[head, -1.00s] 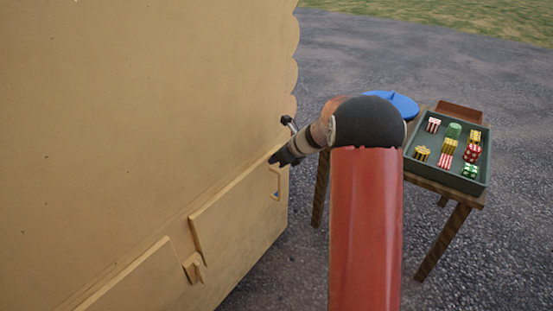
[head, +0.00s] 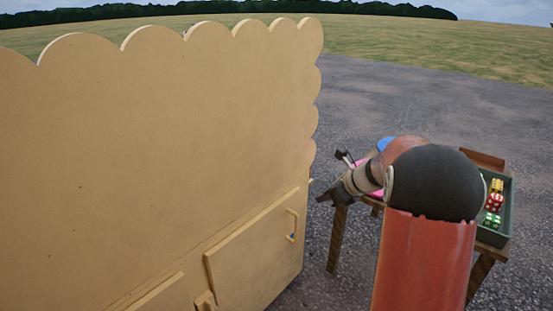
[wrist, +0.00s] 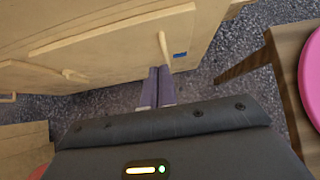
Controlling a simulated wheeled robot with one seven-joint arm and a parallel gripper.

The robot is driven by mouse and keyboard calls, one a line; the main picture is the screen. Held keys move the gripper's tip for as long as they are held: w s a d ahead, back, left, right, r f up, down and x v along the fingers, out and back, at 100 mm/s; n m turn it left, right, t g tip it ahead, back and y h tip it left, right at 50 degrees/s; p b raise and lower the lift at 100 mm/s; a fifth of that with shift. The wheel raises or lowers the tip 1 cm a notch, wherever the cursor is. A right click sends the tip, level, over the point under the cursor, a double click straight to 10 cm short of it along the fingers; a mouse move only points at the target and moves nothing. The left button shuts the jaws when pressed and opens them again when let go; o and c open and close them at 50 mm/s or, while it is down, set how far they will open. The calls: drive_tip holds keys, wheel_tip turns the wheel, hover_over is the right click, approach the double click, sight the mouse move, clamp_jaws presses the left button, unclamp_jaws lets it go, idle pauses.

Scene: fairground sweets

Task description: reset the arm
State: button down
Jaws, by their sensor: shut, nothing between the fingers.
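My gripper (head: 322,199) is at the end of my red and black arm, in the air beside the right edge of the tan scalloped panel. In the wrist view its two fingers (wrist: 157,88) lie together, shut and empty. Past their tips are the tan panel and a door (wrist: 112,38) with an upright handle (wrist: 164,48). In the head view the same door (head: 245,258) and handle (head: 293,224) are below and left of my gripper. They look apart from it.
A wooden table (head: 340,240) stands right of the panel, partly hidden by my arm. A pink round thing (wrist: 313,72) is at the right of the wrist view. Gravel lies open behind.

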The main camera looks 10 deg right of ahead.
drive_tip(key=s+a+r+n+g, duration=0.1)
drive_tip(key=s+a+r+n, duration=0.5)
drive_tip(key=s+a+n, duration=0.25)
drive_tip(key=s+a+n+h, duration=0.2)
drive_tip(key=s+n, duration=0.8)
drive_tip(key=s, duration=0.2)
drive_tip(key=s+a+r+n+h, duration=0.1)
drive_tip(key=s+n+h, duration=0.2)
drive_tip(key=s+n, duration=0.7)
drive_tip(key=s, duration=0.3)
drive_tip(key=shift+a+h, duration=0.3)
drive_tip(key=shift+a, duration=0.05)
